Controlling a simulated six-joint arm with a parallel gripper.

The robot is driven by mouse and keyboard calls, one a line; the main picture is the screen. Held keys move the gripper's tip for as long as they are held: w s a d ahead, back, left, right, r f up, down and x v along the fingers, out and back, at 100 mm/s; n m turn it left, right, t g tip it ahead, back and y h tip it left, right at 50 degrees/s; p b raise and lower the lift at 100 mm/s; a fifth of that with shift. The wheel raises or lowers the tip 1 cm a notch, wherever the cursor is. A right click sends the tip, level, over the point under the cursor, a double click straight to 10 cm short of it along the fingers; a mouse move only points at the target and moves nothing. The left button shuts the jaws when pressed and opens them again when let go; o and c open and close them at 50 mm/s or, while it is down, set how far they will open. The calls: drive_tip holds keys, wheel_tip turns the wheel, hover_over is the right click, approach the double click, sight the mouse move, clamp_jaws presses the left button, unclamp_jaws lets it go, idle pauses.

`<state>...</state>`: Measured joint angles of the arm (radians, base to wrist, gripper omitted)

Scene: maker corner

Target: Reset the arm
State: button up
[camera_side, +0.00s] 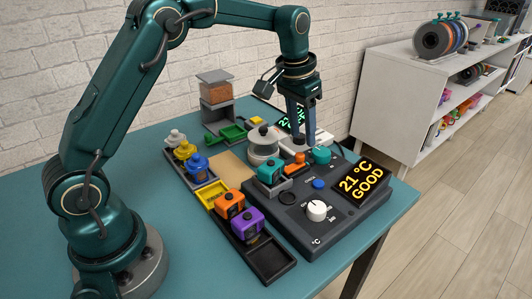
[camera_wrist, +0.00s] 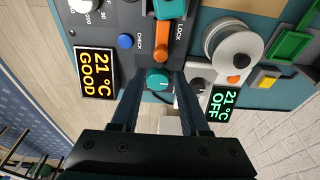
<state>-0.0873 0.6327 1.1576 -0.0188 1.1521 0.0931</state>
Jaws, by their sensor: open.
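My gripper (camera_side: 303,137) points down above the back of a dark control box (camera_side: 283,220), its two fingers apart with nothing between them. In the wrist view my gripper (camera_wrist: 156,78) has a teal knob (camera_wrist: 157,80) showing between its fingertips; whether they touch it is unclear. In the side view the teal knob (camera_side: 321,156) is just beside and below the fingers. The box also has an orange lever (camera_wrist: 162,45) by the word LOCK, a blue button (camera_side: 319,184), a white dial (camera_side: 316,210) and a display (camera_side: 363,182) reading 21 °C GOOD.
A teal block (camera_side: 270,171) sits at the box's back left. Orange (camera_side: 229,204) and purple (camera_side: 247,223) blocks stand in a tray to the left. A round white pot (camera_side: 263,146), green tray (camera_side: 226,135) and hopper (camera_side: 216,92) are behind. A green display (camera_wrist: 226,104) reads 21 °C OFF.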

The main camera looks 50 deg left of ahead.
drive_tip(key=s+d+r+t, duration=0.2)
drive_tip(key=s+r+t, duration=0.1)
drive_tip(key=s+r, duration=0.8)
drive_tip(key=s+d+f, duration=0.1)
drive_tip(key=s+f, duration=0.6)
drive_tip(key=s, duration=0.5)
drive_tip(key=shift+s, duration=0.2)
